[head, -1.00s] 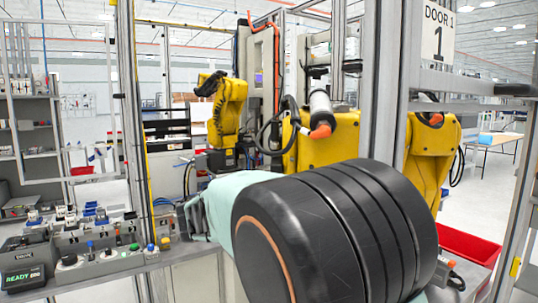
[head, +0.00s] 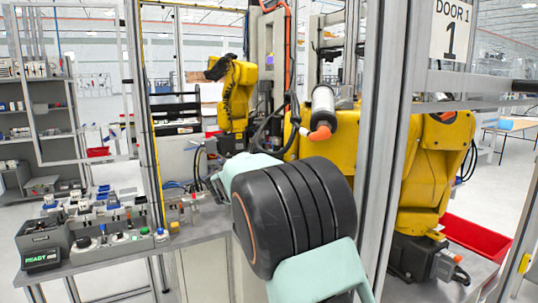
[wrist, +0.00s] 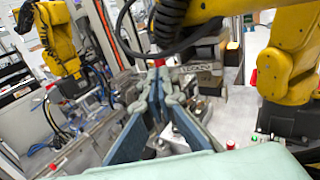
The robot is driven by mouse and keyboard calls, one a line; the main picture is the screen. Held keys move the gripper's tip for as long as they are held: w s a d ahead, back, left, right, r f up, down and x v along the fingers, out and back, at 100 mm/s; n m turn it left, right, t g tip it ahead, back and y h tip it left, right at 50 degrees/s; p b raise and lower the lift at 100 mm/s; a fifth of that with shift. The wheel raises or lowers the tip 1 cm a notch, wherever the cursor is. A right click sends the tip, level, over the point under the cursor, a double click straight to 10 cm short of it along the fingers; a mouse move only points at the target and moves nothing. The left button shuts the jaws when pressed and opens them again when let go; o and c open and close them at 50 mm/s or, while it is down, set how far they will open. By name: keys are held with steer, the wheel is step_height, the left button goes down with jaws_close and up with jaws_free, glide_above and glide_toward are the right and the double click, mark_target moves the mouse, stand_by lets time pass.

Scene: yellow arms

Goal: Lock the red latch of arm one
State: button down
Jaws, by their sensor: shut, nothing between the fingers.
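Arm one's red latch cannot be identified for certain. In the wrist view a small red part (wrist: 159,62) shows just beyond my fingertips, beside a grey lettered plate (wrist: 196,68); I cannot tell whether they touch. My gripper (wrist: 160,84) is shut and empty, its blue-grey fingers meeting at the tips. In the head view my own arm hides most of it. A yellow robot arm (head: 236,95) stands at the back, and a larger yellow arm (head: 425,170) stands at right behind the door post under the "DOOR 1" sign (head: 452,30).
A grey bench (head: 110,262) with buttons, small parts and a "READY" display (head: 42,259) lies at left. Metal frame posts (head: 385,130) stand close to my arm. A black hose (wrist: 150,50) crosses above my gripper. A red bin (head: 475,240) sits at right.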

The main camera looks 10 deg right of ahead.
steer(key=shift+p+x, duration=0.55)
steer(key=shift+x, duration=1.6)
steer(key=x, duration=0.3)
steer(key=shift+w+a, duration=0.1)
steer(key=shift+a, duration=0.3)
